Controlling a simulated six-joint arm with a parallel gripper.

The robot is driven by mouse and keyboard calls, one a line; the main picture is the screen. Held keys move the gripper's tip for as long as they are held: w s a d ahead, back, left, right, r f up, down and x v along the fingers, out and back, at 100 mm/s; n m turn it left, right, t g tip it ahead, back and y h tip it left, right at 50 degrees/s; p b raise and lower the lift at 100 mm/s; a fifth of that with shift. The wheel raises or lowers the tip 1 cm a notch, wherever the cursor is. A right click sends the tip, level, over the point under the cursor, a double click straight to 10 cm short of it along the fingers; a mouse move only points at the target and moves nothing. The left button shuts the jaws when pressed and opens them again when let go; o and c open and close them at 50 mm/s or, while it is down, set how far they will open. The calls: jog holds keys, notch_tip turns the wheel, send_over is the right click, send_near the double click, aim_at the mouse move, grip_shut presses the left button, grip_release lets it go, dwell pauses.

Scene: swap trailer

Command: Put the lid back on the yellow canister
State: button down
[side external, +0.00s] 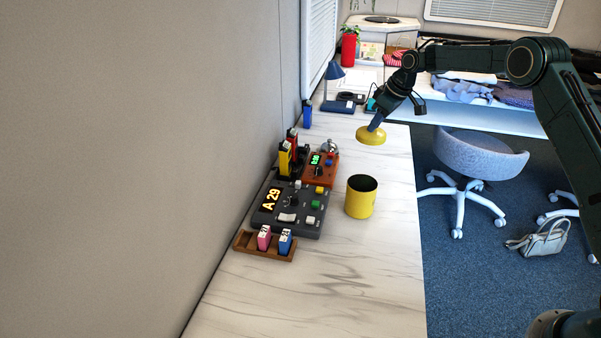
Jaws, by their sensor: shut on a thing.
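The yellow canister (360,199) stands upright on the white marbled counter, and its dark open top shows. The yellow lid (371,137) is a round disc, held by my gripper (376,122) behind the canister in the side external view. My gripper is shut on the lid from above, at a slant. The lid is apart from the canister. Whether it clears the counter or touches it I cannot tell for sure. The exact grip on the lid is too small to make out.
A dark control panel (291,207), an orange-brown device (321,170) and a wooden tray (266,247) with pink and blue pieces stand left of the canister. A blue lamp (334,88) stands farther back. The counter (330,300) is clear in front.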

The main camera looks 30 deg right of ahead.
jog(key=shift+s+a+f+n, duration=0.25)
jog(key=shift+s+a+n, duration=0.1)
jog(key=shift+a+n, duration=0.4)
jog(key=s+a+f+n+g+y, duration=0.1)
jog(key=s+a+n+g+y, duration=0.1)
jog(key=s+a+n, duration=0.4)
jog(key=n+g, duration=0.1)
jog(key=n, duration=0.4)
jog(key=shift+s+a+f+g+y, duration=0.2)
jog(key=shift+a+f+g+y, duration=0.1)
jog(key=shift+a+f, duration=0.1)
notch_tip(320, 180, down, 6)
jog(key=shift+f, duration=0.3)
dwell(2.3)
